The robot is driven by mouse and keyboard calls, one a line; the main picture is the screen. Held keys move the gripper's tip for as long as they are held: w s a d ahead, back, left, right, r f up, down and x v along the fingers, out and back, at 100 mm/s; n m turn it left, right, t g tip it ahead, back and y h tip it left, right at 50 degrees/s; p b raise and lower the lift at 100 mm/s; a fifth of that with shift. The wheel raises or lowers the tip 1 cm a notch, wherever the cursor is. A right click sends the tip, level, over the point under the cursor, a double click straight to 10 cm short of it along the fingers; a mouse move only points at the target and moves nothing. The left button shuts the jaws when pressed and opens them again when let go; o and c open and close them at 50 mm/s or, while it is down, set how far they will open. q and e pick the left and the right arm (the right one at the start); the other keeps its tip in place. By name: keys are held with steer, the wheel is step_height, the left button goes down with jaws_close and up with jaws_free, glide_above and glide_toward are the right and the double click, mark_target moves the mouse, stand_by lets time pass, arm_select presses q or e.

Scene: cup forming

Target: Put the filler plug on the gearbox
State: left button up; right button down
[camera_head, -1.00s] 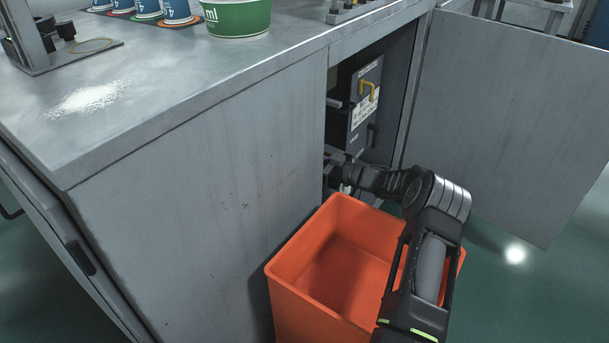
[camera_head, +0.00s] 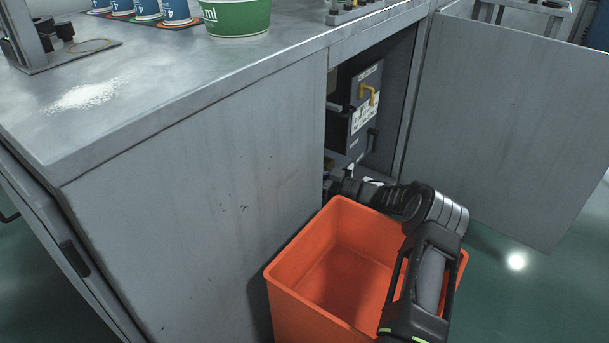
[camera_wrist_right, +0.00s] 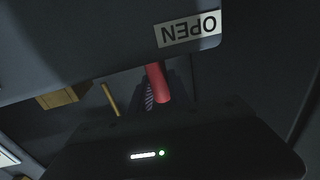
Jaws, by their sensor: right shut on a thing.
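My right arm reaches into the open cabinet, and its gripper is mostly hidden behind the cabinet's edge in the head view. In the right wrist view my right gripper (camera_wrist_right: 166,94) is shut on a red rounded piece (camera_wrist_right: 157,82). I cannot tell whether this red piece is the filler plug. It lies close under a dark panel (camera_wrist_right: 95,40) with an upside-down "OPEN" label (camera_wrist_right: 189,30). In the head view a dark housing (camera_head: 358,136) with a yellow handle (camera_head: 367,92) stands inside the cabinet. I cannot tell whether it is the gearbox. My left gripper is not in view.
An orange bin (camera_head: 345,265) stands before the cabinet opening, under my right arm. The grey cabinet door (camera_head: 510,130) hangs open at the right. A green tub (camera_head: 236,16) and blue cups (camera_head: 148,9) stand on the bench top (camera_head: 190,70).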

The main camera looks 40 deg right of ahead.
steer(key=shift+f, duration=0.25)
steer(key=c, duration=1.2)
jaws_free()
steer(key=shift+r, duration=0.1)
steer(key=shift+c, duration=0.2)
steer(key=shift+r, duration=0.1)
steer(key=shift+r+p, duration=0.25)
steer(key=shift+p, duration=0.1)
steer(key=p+v, duration=0.2)
steer(key=v, duration=1)
steer(key=shift+f, duration=0.2)
